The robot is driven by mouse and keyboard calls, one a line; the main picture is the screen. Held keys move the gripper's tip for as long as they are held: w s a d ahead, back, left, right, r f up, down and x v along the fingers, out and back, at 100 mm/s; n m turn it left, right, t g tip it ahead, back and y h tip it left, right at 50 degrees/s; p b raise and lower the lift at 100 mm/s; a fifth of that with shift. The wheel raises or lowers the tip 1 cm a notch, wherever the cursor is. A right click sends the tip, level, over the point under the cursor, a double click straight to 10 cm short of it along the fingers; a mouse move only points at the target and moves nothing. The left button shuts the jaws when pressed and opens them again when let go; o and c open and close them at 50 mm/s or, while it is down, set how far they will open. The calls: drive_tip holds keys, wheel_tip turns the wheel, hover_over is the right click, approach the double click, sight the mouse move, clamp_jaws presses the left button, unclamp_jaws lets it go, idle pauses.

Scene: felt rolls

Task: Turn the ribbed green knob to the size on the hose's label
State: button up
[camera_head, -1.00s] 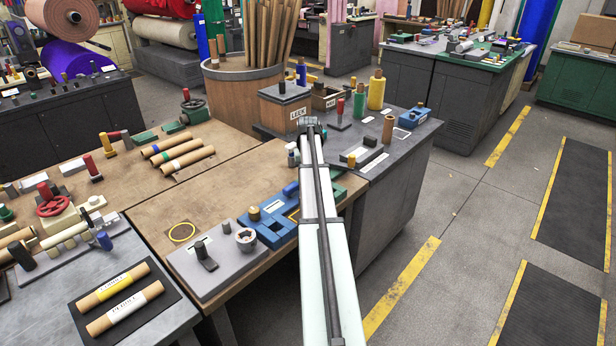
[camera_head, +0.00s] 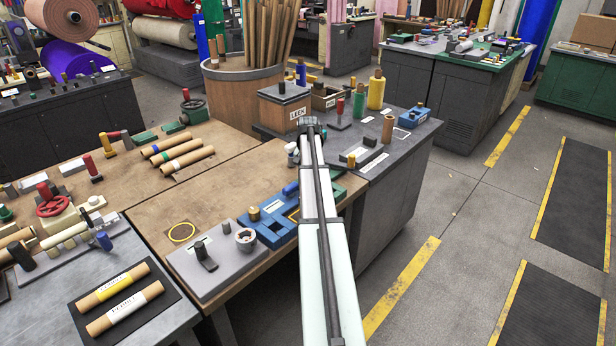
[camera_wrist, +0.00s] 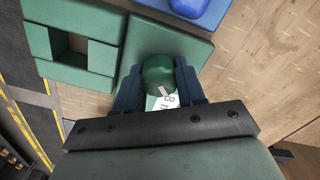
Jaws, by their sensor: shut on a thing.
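The green knob (camera_wrist: 158,72) is in the wrist view, on a green plate (camera_wrist: 185,47). It bears a pale pointer line. A white scale (camera_wrist: 153,103) with dark figures shows just below it, partly covered and too small to read surely. The two dark blue fingers of my gripper (camera_wrist: 160,82) are shut on the knob, one on each side. In the head view my arm hides the knob, and only a bit of the green plate (camera_head: 346,190) shows beside it. I cannot make out the hose or its label.
A blue block (camera_wrist: 200,10) stands close beyond the plate, and a green frame (camera_wrist: 72,45) is to its left. In the head view a blue fixture (camera_head: 270,230) and a grey plate with a dark lever (camera_head: 204,254) lie left of my arm. Bare wood (camera_head: 225,190) lies further left.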

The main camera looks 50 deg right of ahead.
drive_tip(key=shift+w+d, duration=0.1)
drive_tip(key=o, duration=1.1)
drive_tip(key=shift+c, duration=0.2)
wheel_tip(320, 180, up, 14)
drive_tip(key=shift+f, duration=0.1)
